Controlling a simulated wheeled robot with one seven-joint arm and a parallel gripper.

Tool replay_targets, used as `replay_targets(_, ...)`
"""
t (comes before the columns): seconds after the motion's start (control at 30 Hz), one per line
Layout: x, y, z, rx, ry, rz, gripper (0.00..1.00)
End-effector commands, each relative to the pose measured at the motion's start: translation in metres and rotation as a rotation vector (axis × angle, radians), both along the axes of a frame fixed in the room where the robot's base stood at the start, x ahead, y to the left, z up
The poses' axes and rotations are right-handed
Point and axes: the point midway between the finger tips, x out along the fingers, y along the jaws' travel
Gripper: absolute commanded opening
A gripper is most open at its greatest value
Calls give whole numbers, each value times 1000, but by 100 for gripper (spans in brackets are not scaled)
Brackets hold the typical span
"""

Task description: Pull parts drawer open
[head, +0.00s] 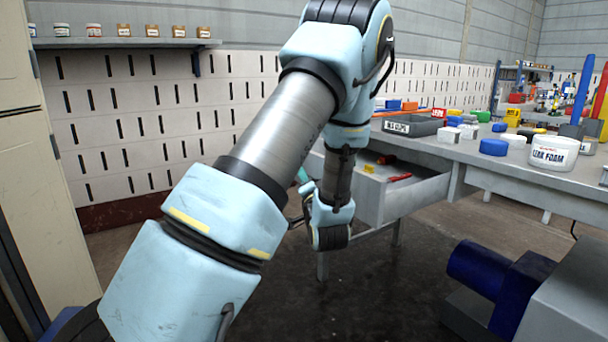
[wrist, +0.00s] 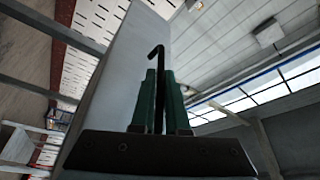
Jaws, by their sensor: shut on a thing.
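The parts drawer (head: 418,193) is a grey box under the workbench. It stands out from the bench, and its inside shows with red tools and a small yellow item in it. In the wrist view the grey drawer front (wrist: 115,85) rises behind the fingers. My gripper (wrist: 160,78) has its two green fingers closed on a thin black hooked handle (wrist: 156,52) at the drawer front. In the head view my arm hides most of the gripper and the handle.
The workbench (head: 475,152) holds a grey bin (head: 410,125), blue-lidded jars, a white Leak Foam tub (head: 553,152) and several small parts. A blue and grey machine (head: 490,275) stands at the lower right. The dark floor before the drawer is clear.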

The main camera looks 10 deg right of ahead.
Motion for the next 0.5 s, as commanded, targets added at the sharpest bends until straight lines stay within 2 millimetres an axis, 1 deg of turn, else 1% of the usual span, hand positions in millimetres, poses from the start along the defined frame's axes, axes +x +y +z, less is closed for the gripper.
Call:
replay_targets(0.1, -1, -1, -1, 0, 2, -3, 0)
replay_targets(0.13, -1, -1, -1, 0, 2, -3, 14)
replay_targets(0.23, 0, -1, -1, 0, 2, -2, 25)
replay_targets(0.5, -1, -1, -1, 0, 1, -2, 25)
